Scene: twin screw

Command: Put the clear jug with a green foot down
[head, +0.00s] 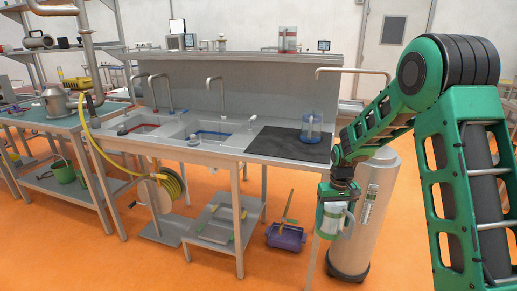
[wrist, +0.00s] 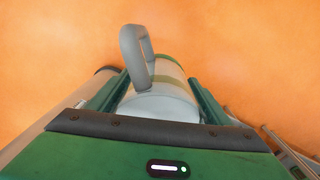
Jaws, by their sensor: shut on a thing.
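The clear jug with a green foot (head: 333,219) is held in my gripper (head: 335,208), off the right end of the sink bench and above the orange floor. In the wrist view the jug (wrist: 160,106) lies between the two green fingers of my gripper (wrist: 157,88), with its grey handle (wrist: 133,52) upward in the picture and a green band at its far end. My gripper is shut on the jug's body. The fingers hide parts of its sides.
A black mat (head: 278,147) on the bench holds a clear jug with blue (head: 311,128). A grey cylinder (head: 374,215) stands on the floor close behind my gripper. Two sinks (head: 205,130) are left of the mat. A purple tub (head: 286,237) is under the bench.

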